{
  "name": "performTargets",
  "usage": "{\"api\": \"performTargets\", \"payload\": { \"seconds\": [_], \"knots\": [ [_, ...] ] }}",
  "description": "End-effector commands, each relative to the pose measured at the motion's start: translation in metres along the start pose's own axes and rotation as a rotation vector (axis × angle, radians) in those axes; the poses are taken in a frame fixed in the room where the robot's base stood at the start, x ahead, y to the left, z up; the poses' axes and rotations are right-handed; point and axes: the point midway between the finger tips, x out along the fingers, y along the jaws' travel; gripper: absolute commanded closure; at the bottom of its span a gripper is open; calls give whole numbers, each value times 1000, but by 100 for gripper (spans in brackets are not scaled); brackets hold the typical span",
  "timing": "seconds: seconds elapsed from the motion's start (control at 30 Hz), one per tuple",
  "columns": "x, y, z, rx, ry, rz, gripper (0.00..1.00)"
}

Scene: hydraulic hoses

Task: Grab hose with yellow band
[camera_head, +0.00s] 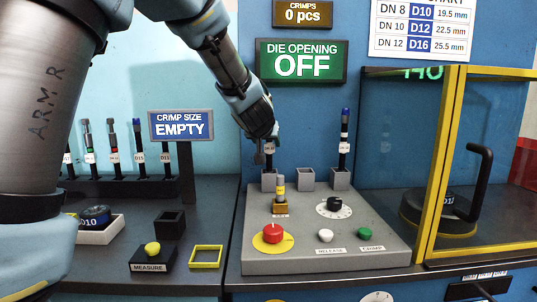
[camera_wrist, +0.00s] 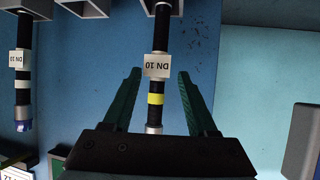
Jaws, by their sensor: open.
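A dark hose with a yellow band (camera_wrist: 156,99) and a white DN 10 label stands upright between the fingers of my gripper (camera_wrist: 160,74) in the wrist view. The fingers are open, with a gap on each side of the hose. In the head view my gripper (camera_head: 264,143) is at the hose above the left grey holder; the hose's label (camera_head: 270,148) shows, but its upper end is hidden by my gripper. A second DN 10 hose with a white band and blue end (camera_head: 344,135) stands in the right holder, and it also shows in the wrist view (camera_wrist: 22,90).
The middle holder (camera_head: 307,178) is empty. The grey control panel (camera_head: 325,250) carries a red button, a dial and small buttons. A yellow-framed glass guard (camera_head: 440,165) stands to the right. Several more hoses (camera_head: 113,150) stand in a rack at the left.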

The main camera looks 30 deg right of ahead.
Motion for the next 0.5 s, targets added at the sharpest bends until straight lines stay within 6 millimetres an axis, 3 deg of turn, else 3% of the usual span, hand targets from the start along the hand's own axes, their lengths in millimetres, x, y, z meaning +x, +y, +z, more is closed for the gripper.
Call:
{"api": "performTargets", "payload": {
  "seconds": [0.3,0.5],
  "knots": [
    [43,2,-4,0,-2,0,42],
    [49,2,-5,0,-1,1,42]
  ]
}}
